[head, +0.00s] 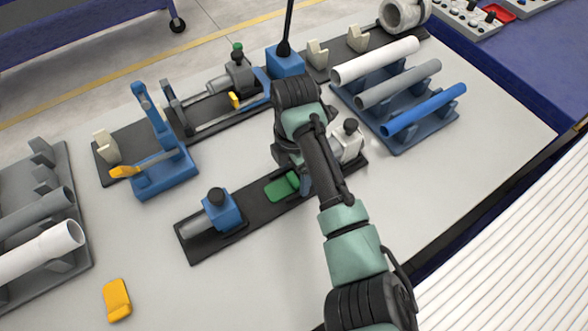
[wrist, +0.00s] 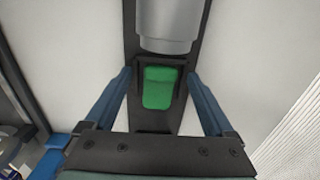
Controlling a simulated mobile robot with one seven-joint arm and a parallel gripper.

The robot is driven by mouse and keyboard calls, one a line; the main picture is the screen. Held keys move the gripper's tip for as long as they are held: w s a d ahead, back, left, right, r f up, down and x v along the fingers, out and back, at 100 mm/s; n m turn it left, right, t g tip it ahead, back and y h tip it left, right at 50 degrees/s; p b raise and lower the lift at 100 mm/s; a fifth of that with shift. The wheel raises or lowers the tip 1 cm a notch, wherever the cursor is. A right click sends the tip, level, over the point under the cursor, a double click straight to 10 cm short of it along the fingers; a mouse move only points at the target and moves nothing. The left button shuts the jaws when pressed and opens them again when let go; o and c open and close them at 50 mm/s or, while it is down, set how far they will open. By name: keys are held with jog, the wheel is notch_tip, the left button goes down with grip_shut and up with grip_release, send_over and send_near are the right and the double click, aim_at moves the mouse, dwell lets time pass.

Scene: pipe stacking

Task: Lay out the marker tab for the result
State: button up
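A green marker tab (head: 281,188) lies on the black base strip (head: 262,203) in the middle of the table, partly hidden by my arm in the head view. The wrist view shows the tab (wrist: 158,88) between the two blue fingers of my gripper (wrist: 160,78), which are spread apart, one on each side. Dark parts border the tab closely; no firm hold on it is visible. A yellow marker tab (head: 117,299) lies loose on the bare table at the lower left.
A blue clamp block with a grey pipe end (head: 207,222) stands on the strip's left end, a white block (head: 347,141) on its right. A rack with several pipes (head: 412,135) is at the right, another pipe rack (head: 78,262) at the left. The front table is mostly clear.

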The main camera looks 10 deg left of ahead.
aim_at(294, 178)
notch_tip(294, 178, up, 13)
jog(key=p, duration=0.1)
dwell(0.6)
dwell(0.5)
